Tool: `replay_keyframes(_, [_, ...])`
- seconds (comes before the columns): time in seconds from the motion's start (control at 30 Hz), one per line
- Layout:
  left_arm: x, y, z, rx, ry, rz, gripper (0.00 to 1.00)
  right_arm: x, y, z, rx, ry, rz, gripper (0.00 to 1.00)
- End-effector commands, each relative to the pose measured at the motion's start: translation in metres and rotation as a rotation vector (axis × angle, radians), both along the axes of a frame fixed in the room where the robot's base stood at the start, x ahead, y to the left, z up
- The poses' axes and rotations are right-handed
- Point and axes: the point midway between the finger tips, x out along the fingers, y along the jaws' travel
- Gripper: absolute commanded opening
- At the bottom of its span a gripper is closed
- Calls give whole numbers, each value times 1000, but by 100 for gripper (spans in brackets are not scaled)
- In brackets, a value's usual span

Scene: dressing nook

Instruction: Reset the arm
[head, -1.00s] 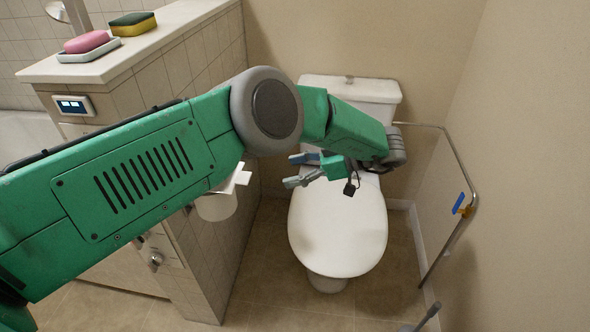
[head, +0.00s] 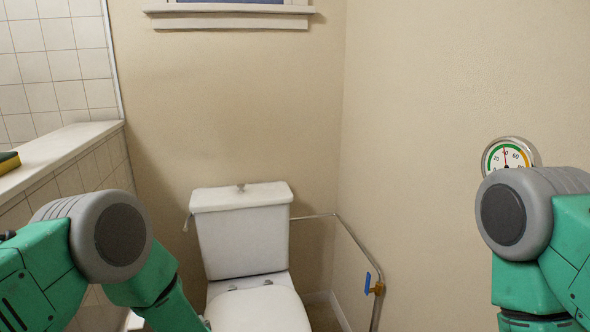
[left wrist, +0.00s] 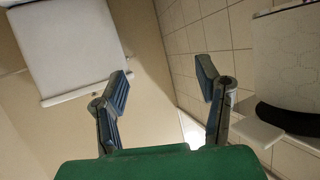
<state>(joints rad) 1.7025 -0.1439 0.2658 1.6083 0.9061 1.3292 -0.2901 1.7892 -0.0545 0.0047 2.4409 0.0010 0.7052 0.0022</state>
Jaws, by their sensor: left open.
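My left arm comes in at the lower left of the head view, bent down at its grey joint; its gripper is below the picture there. In the left wrist view my left gripper (left wrist: 165,90) is open, its two blue-grey fingers wide apart with nothing between them. My right arm shows at the right edge of the head view, and its gripper is out of the picture.
A white toilet (head: 243,235) with its lid down stands ahead. A pipe with a blue-handled valve (head: 373,284) runs along the right wall, below a round gauge (head: 508,156). A tiled half wall (head: 70,145) with a sponge (head: 8,162) is at left.

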Motion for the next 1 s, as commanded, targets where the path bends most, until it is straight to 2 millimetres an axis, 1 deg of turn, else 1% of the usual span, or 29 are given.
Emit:
replay_keyframes(0.03, [-16, 2, -13, -13, 65, -74, 59, 0, 0, 0, 0, 0, 0, 100])
replay_keyframes(0.07, [-26, 2, -21, -23, 104, -118, 59, 0, 0, 0, 0, 0, 0, 100])
replay_keyframes(0.1, [-41, 2, -32, -41, 160, -172, 59, 0, 0, 0, 0, 0, 0, 100])
replay_keyframes(0.17, [-67, 3, -47, -68, 250, -249, 59, 0, 0, 0, 0, 0, 0, 100])
replay_keyframes(0.2, [-86, 3, -55, -88, 313, -295, 59, 0, 0, 0, 0, 0, 0, 100])
replay_keyframes(0.27, [-114, 4, -66, -119, 403, -354, 59, 0, 0, 0, 0, 0, 0, 100])
replay_keyframes(0.3, [-134, 6, -72, -139, 461, -386, 59, 0, 0, 0, 0, 0, 0, 100])
replay_keyframes(0.33, [-149, 7, -75, -154, 506, -408, 59, 0, 0, 0, 0, 0, 0, 100])
replay_keyframes(0.37, [-164, 8, -78, -170, 551, -429, 59, 0, 0, 0, 0, 0, 0, 100])
replay_keyframes(0.4, [-185, 10, -81, -190, 609, -453, 59, 0, 0, 0, 0, 0, 0, 100])
replay_keyframes(0.47, [-215, 12, -84, -220, 693, -487, 59, 0, 0, 0, 0, 0, 0, 100])
replay_keyframes(0.5, [-235, 14, -84, -241, 748, -504, 59, 0, 0, 0, 0, 0, 0, 100])
replay_keyframes(0.57, [-265, 16, -83, -269, 827, -529, 59, 0, 0, 0, 0, 0, 0, 100])
replay_keyframes(0.6, [-283, 17, -81, -289, 876, -540, 59, 0, 0, 0, 0, 0, 0, 100])
replay_keyframes(0.7, [-322, 20, -75, -329, 981, -565, 59, 0, 0, 0, 0, 0, 0, 100])
replay_keyframes(0.8, [-349, 23, -69, -358, 1052, -578, 59, 0, 0, 0, 0, 0, 0, 100])
replay_keyframes(0.83, [-355, 23, -68, -363, 1067, -582, 59, 0, 0, 0, 0, 0, 0, 100])
replay_keyframes(0.9, [-364, 24, -65, -374, 1092, -585, 59, 0, 0, 0, 0, 0, 0, 100])
replay_keyframes(1.0, [-368, 24, -64, -378, 1105, -588, 59, 0, 0, 0, 0, 0, 0, 100])
